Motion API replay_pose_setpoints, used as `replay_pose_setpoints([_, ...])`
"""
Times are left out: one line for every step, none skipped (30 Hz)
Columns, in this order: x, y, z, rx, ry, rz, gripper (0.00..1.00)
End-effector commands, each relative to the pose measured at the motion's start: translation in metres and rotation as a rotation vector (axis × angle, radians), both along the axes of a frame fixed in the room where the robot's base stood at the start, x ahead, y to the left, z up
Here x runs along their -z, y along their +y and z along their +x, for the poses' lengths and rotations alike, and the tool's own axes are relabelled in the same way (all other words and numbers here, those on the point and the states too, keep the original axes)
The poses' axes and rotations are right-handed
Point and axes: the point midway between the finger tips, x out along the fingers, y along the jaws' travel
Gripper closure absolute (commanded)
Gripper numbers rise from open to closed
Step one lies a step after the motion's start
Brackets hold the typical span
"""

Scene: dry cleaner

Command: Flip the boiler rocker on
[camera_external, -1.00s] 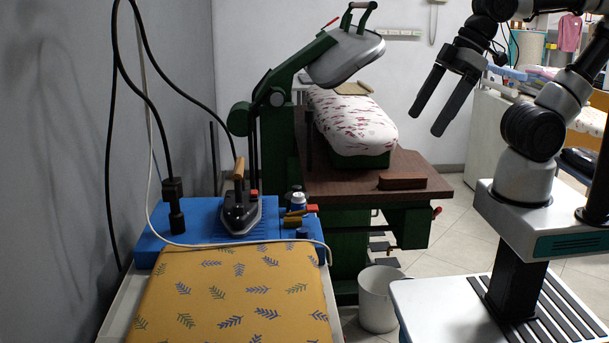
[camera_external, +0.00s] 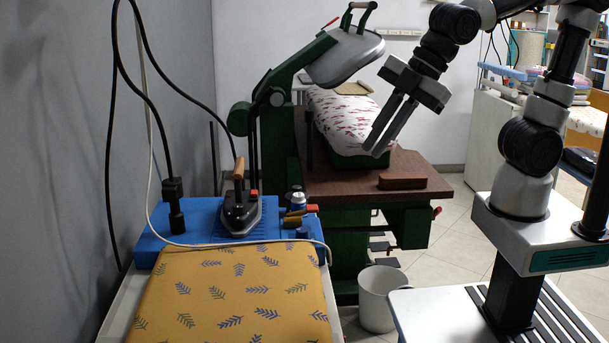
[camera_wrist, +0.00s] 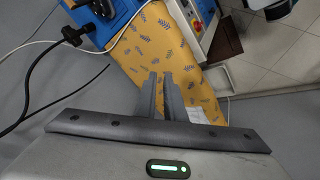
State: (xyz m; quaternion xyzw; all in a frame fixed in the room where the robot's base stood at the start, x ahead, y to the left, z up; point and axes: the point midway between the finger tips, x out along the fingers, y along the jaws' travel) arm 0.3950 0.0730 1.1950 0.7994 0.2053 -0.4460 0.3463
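The blue boiler station (camera_external: 175,222) stands at the left behind the yellow ironing pad, with the iron (camera_external: 241,212) resting on it. At its right end are small red and yellow parts (camera_external: 300,212); I cannot tell which of them is the boiler rocker. The wrist view shows the blue station (camera_wrist: 118,15) at the top and a grey panel with small coloured parts (camera_wrist: 197,18) to its right; the rocker is too small to make out. My gripper (camera_external: 373,150) is empty, up in the air right of the station, its fingers apart. Its fingers (camera_wrist: 160,78) also show in the wrist view.
The yellow leaf-patterned pad (camera_external: 235,290) lies in front of the station. A green press with a brown table (camera_external: 345,185) stands behind. A white bin (camera_external: 378,300) is on the floor. Black cables (camera_external: 112,130) hang at the left, and a white hose crosses the station's front.

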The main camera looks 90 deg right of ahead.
Motion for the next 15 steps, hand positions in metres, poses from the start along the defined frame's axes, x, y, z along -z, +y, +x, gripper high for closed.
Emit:
replay_pose_setpoints([0.031, -0.014, 0.010, -0.103, 0.045, -0.111, 1.00])
replay_pose_setpoints([0.045, -0.022, 0.014, -0.178, 0.066, -0.179, 1.00])
replay_pose_setpoints([0.066, -0.033, 0.020, -0.286, 0.100, -0.265, 1.00])
replay_pose_setpoints([0.081, -0.040, 0.023, -0.370, 0.125, -0.326, 1.00])
replay_pose_setpoints([0.096, -0.047, 0.026, -0.456, 0.152, -0.382, 1.00])
replay_pose_setpoints([0.117, -0.056, 0.029, -0.575, 0.187, -0.450, 1.00])
replay_pose_setpoints([0.133, -0.062, 0.030, -0.668, 0.212, -0.496, 1.00])
replay_pose_setpoints([0.149, -0.067, 0.031, -0.763, 0.237, -0.538, 1.00])
replay_pose_setpoints([0.169, -0.073, 0.032, -0.893, 0.266, -0.586, 1.00])
replay_pose_setpoints([0.185, -0.078, 0.031, -0.991, 0.287, -0.618, 1.00])
replay_pose_setpoints([0.201, -0.081, 0.030, -1.093, 0.303, -0.645, 1.00])
replay_pose_setpoints([0.221, -0.085, 0.028, -1.228, 0.319, -0.676, 1.00])
replay_pose_setpoints([0.236, -0.087, 0.026, -1.325, 0.328, -0.695, 1.00])
replay_pose_setpoints([0.250, -0.088, 0.024, -1.423, 0.332, -0.709, 1.00])
replay_pose_setpoints([0.267, -0.089, 0.021, -1.546, 0.330, -0.725, 1.00])
